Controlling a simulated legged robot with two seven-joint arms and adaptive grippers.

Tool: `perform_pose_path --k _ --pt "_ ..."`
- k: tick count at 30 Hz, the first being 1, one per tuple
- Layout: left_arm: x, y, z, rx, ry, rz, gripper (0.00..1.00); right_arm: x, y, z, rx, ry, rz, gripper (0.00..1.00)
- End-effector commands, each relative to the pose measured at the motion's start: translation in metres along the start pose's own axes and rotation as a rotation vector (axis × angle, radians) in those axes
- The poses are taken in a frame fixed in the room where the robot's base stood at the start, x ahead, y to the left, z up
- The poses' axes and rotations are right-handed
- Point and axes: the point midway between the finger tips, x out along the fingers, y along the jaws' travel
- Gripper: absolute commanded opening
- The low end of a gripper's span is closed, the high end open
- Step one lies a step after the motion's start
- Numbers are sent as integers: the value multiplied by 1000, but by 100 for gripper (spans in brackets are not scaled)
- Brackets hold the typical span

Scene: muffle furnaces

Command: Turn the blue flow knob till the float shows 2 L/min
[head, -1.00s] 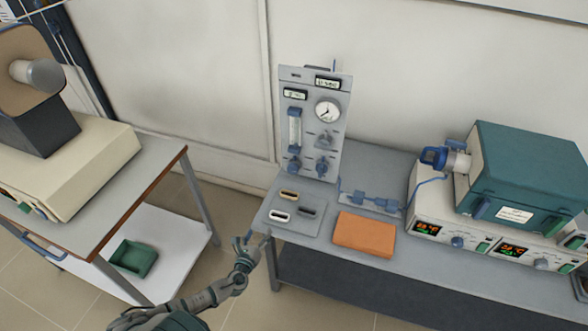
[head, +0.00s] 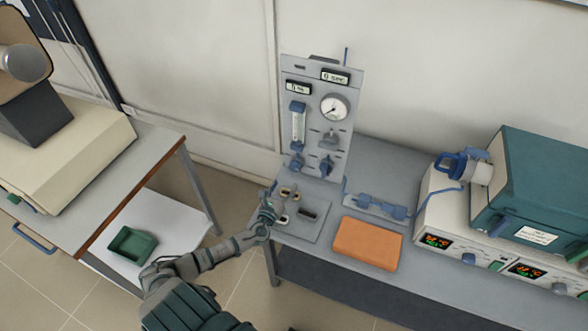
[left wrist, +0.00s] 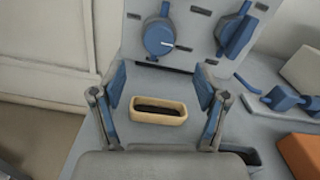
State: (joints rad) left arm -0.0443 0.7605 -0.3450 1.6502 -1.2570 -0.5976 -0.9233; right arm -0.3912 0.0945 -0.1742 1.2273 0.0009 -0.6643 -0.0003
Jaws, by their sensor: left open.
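The grey gas panel (head: 314,105) stands upright at the back of the bench. Its clear flow tube with blue ends (head: 298,125) is at left; the float's reading is too small to tell. The blue flow knob (head: 296,162) sits under the tube and appears round with a white mark in the left wrist view (left wrist: 159,40). A second blue knob (head: 327,166) is to its right. My left gripper (head: 272,203) is open and empty, low in front of the panel and apart from the knob. Its fingers (left wrist: 160,82) show below the knob in the left wrist view. My right gripper is out of view.
A tan-rimmed boat (left wrist: 158,110) shows between and beyond my fingers, on a grey plate (head: 300,228) with other small boats. An orange block (head: 367,243), blue fittings (head: 378,207) and a teal furnace (head: 535,190) are to the right. A gauge (head: 334,107) is above.

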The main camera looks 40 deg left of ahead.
Motion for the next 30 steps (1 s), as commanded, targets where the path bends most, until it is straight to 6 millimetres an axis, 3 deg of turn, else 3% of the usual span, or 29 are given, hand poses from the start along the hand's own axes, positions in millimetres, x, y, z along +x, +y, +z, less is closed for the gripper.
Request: perform_pose_path --k 6,12,25,30 --pt "52 1 0 -1 -3 2 74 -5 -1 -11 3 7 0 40" --pt "82 0 -1 -2 -1 1 74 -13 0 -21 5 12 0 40" --pt "93 0 0 -1 0 0 74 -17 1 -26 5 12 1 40" --pt "93 1 0 -1 1 0 34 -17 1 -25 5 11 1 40"
